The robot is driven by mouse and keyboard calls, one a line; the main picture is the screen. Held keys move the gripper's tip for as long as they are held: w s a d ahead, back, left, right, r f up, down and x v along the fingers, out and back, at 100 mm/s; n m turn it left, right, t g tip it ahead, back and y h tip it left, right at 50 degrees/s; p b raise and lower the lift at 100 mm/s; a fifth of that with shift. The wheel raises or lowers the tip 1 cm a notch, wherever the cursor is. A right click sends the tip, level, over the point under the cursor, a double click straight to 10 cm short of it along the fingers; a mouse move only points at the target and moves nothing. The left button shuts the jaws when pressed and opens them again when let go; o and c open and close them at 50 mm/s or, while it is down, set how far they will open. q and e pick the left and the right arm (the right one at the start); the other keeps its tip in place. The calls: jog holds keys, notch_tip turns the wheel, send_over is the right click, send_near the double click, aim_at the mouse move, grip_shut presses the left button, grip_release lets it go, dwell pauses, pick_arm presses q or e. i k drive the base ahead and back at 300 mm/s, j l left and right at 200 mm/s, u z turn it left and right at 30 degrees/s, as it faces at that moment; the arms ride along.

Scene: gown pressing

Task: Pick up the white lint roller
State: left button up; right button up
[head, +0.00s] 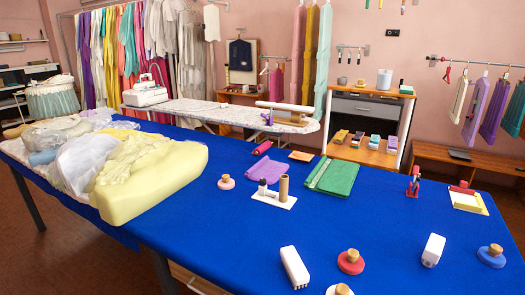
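Neither of my grippers is in view. I cannot tell for sure which thing is the white lint roller. A white oblong piece with a ribbed or dotted side (295,268) lies near the front of the blue table (210,262). Another white, upright blocky piece (433,250) stands to its right. A white flat base (274,200) carries a brown cylinder (284,188) and a small dark-and-white piece, farther back at the middle. All of these rest on the table, apart from one another.
Round discs with cork-like knobs, red (351,262), blue (491,256) and pink (226,182), stand around. A yellow garment heap (150,180) fills the table's left. Folded purple (265,168) and green (338,178) cloths lie mid-table. Bare blue cloth separates the front pieces.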

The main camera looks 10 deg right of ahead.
aim_at(434, 248)
jog(key=z, duration=1.4)
